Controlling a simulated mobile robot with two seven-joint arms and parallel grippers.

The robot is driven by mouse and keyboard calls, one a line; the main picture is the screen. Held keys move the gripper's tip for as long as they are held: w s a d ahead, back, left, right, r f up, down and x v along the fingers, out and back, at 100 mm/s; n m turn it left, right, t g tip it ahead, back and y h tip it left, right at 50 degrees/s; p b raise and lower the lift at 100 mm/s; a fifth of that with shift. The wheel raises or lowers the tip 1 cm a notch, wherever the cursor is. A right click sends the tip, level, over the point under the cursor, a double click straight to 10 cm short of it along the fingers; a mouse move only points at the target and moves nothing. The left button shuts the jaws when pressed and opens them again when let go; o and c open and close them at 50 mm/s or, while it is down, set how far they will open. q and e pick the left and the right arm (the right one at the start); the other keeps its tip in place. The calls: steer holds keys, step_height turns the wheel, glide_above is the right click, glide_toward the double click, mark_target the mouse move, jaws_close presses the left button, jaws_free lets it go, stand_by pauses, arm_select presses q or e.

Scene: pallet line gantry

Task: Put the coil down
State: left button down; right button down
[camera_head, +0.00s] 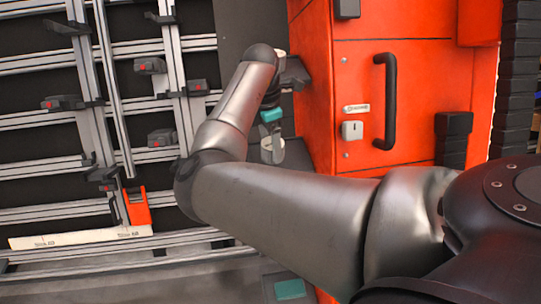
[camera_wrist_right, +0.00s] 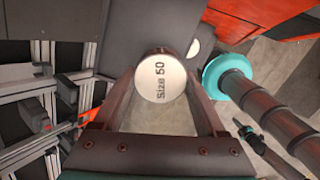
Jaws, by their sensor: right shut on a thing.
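The coil (camera_wrist_right: 160,78) is a short round piece with a white face marked "Size 50". In the right wrist view my right gripper (camera_wrist_right: 163,88) is shut on it, one finger on each side. Behind the coil is a dark grey surface (camera_wrist_right: 150,22); I cannot tell whether the coil touches it. In the head view my right gripper (camera_head: 272,150) points down beside the orange cabinet, below a teal band on my wrist, and the coil is hard to make out there. My left gripper is not in view.
An orange cabinet (camera_head: 350,75) with a black handle (camera_head: 389,100) stands close on the right. A metal rail frame (camera_head: 80,115) with dark clamps fills the left, with an orange block (camera_head: 137,207) low on it.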

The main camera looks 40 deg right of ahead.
mark_target(270, 155)
step_height(270, 155, down, 4)
steer(key=shift+r, duration=0.25)
jaws_free()
steer(key=r, duration=0.4)
steer(key=r+p, duration=0.1)
steer(key=r, duration=0.3)
steer(key=a+r, duration=0.1)
steer(key=r, duration=0.3)
steer(key=shift+w, duration=0.15)
